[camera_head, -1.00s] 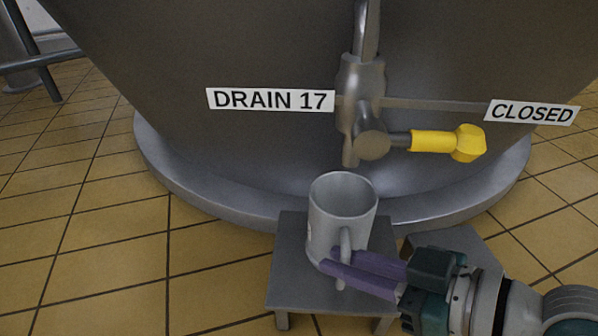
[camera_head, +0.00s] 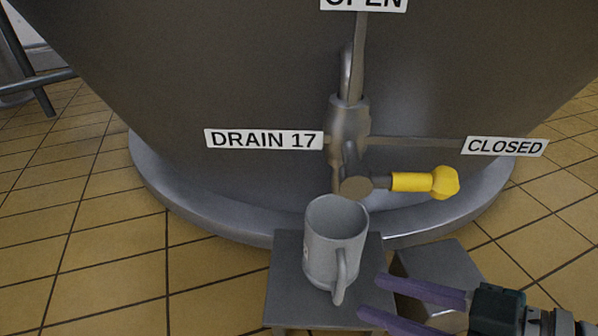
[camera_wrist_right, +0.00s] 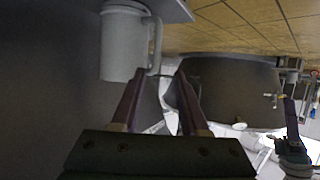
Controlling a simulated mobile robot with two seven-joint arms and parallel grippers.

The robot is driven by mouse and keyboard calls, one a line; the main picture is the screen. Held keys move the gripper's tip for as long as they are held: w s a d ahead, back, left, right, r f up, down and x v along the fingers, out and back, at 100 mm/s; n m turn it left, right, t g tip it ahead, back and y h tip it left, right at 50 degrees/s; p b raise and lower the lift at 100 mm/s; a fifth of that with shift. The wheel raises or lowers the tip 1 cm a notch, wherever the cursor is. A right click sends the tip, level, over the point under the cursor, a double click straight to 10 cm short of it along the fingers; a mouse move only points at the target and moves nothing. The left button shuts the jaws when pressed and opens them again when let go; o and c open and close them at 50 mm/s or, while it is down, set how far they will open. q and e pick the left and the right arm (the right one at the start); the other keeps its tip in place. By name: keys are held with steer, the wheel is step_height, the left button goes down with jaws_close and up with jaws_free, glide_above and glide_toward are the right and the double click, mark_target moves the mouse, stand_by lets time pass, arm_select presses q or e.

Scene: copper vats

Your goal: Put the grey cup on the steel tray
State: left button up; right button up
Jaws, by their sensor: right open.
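The grey cup (camera_head: 333,240) stands upright on a small grey metal stand (camera_head: 290,290) below the drain valve, its handle toward me and slightly right. A second flat grey surface (camera_head: 437,265) lies just right of this stand; I cannot tell which of the two is the steel tray. My right gripper (camera_head: 371,296) is open and empty, its purple fingers apart, right of the cup and clear of it.
The large vat (camera_head: 230,70) rises right behind the cup. Its drain valve (camera_head: 348,125) has a yellow handle (camera_head: 425,182) sticking out to the right, above and right of the cup. Tiled floor (camera_head: 90,250) is open on the left.

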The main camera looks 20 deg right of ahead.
steer(key=p+v, duration=0.2)
steer(key=v, duration=0.2)
steer(key=s+a+r+g, duration=0.1)
steer(key=a+r+g, duration=0.1)
steer(key=a, duration=0.5)
steer(key=s+a+r+g, duration=0.1)
steer(key=a+g, duration=0.1)
steer(key=a, duration=0.5)
arm_select(q)
step_height(320, 180, up, 2)
steer(key=shift+r, duration=0.2)
arm_select(e)
steer(key=s+d+r+m+g+h, duration=0.1)
steer(key=s+d+m+h, duration=0.1)
steer(key=d+h, duration=0.2)
steer(key=s+d+r+m+g+h, duration=0.2)
steer(key=d+m+h, duration=0.1)
steer(key=d, duration=0.6)
steer(key=shift+s+d+r+h, duration=0.15)
steer(key=shift+s+d+h, duration=0.15)
steer(key=shift+s+h, duration=0.1)
arm_select(q)
steer(key=shift+a, duration=0.15)
